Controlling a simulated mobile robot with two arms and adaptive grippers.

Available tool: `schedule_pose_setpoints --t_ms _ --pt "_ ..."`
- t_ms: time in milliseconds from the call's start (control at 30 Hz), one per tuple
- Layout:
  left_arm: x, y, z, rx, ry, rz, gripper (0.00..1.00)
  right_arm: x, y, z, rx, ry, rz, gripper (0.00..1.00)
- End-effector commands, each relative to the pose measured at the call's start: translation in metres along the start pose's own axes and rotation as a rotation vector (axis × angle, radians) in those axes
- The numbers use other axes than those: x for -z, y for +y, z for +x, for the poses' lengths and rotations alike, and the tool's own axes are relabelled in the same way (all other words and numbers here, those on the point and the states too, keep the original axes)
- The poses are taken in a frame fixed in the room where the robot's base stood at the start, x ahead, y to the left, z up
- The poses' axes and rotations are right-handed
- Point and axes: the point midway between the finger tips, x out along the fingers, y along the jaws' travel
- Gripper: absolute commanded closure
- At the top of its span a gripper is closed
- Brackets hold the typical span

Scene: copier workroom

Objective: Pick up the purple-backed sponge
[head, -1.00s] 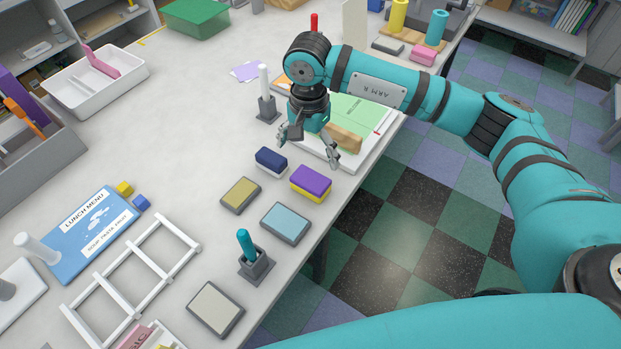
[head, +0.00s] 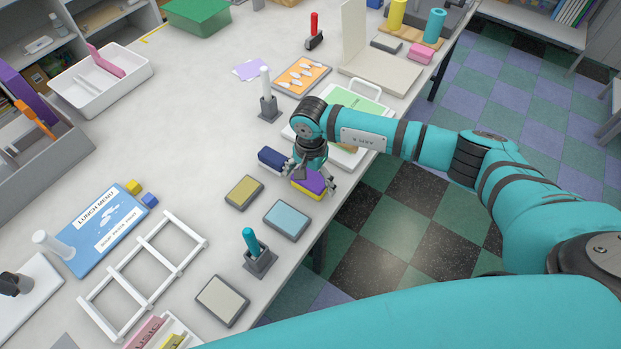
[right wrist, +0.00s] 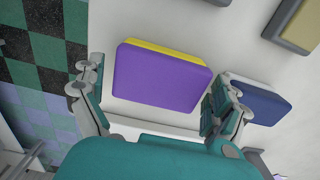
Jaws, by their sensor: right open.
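The purple-backed sponge (head: 309,184) has a purple top and a yellow underside. It lies on the table near the right edge, partly hidden by my right gripper (head: 311,181) in the head view. In the right wrist view the sponge (right wrist: 162,78) lies ahead of the open fingers of my right gripper (right wrist: 158,98), roughly between them. The gripper is empty. I cannot tell its exact height above the sponge. My left gripper does not show.
A dark blue-backed sponge (head: 272,158) lies close to the left finger; it also shows in the right wrist view (right wrist: 258,104). A blue pad (head: 287,220) and an olive pad (head: 244,193) lie nearer. The table drops off at the right.

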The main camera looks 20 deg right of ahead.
Motion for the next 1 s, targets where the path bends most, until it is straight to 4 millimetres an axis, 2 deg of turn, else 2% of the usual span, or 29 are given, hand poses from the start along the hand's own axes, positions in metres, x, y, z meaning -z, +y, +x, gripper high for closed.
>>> schedule_pose_setpoints --t_ms 100,367,767,1000 --pt "0.000 0.000 0.001 0.000 0.000 0.000 0.60 0.000 0.000 0.000 0.000 0.000 0.000 0.01" --pt "0.000 0.000 0.000 0.000 0.000 0.000 0.60 0.000 0.000 0.000 0.000 0.000 0.000 0.35" --pt "0.000 0.000 0.006 0.000 0.000 0.000 0.60 0.001 -0.001 -0.006 0.003 0.001 0.000 0.36" --pt "-0.002 0.001 0.025 0.000 0.001 0.000 0.60 0.001 -0.001 -0.035 0.006 0.003 -0.003 0.36"
